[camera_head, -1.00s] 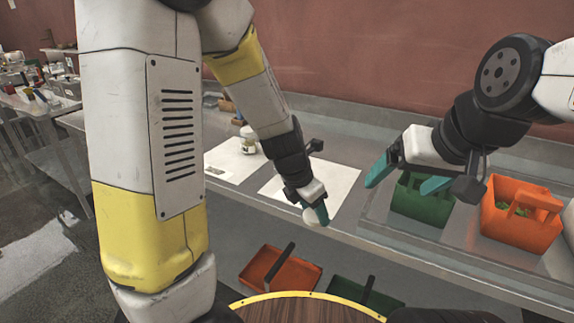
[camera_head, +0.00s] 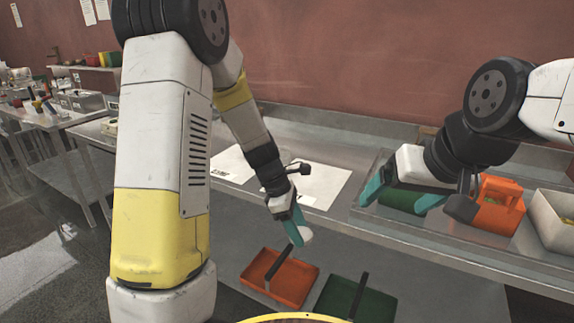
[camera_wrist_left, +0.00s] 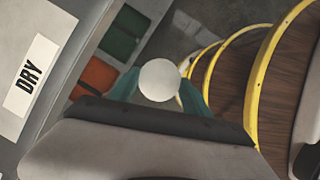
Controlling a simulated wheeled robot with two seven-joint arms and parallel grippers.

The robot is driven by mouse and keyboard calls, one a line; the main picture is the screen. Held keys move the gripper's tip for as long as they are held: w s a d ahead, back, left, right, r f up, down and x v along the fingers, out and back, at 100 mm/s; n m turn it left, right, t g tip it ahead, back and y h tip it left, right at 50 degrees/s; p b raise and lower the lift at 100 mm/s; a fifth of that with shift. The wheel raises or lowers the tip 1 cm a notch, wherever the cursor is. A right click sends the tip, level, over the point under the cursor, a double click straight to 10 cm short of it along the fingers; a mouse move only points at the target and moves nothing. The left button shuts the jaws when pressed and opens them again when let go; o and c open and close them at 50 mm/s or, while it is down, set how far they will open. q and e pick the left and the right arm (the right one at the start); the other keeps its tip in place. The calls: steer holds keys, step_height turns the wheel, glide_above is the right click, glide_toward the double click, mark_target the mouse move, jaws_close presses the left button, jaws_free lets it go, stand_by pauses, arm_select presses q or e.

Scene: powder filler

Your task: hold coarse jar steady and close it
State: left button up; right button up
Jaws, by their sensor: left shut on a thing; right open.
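My left gripper (camera_head: 296,232) is shut on a white round piece (camera_head: 304,236), held in the air past the bench's front edge. In the left wrist view this piece (camera_wrist_left: 159,80) is a plain white disc between the teal fingers. I cannot tell whether it is a lid alone or the top of a jar. My right gripper (camera_head: 402,197) is open and empty, to the right, in front of the green container (camera_head: 400,200). No other jar is visible now; my left arm hides part of the bench.
White sheets (camera_head: 325,182) lie on the grey bench; one label (camera_wrist_left: 31,73) reads DRY. An orange container (camera_head: 497,212) and a white bin (camera_head: 556,218) stand at right. Below the bench front are orange (camera_head: 293,284) and green (camera_head: 376,304) trays with dark upright handles.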

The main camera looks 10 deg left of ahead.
arm_select(q)
steer(key=w+a+f+m+g+y, duration=0.1)
steer(key=a+f+m+g+y, duration=0.1)
steer(key=a+m, duration=0.4)
steer(key=w+a+f+m+g+y, duration=0.1)
steer(key=a+f+m+g+y, duration=0.1)
steer(key=a+m, duration=0.4)
steer(key=f+m, duration=0.1)
steer(key=m, duration=0.4)
steer(key=shift+w+f+m+y, duration=0.3)
steer(key=shift+w+f, duration=0.05)
steer(key=shift+w, duration=0.05)
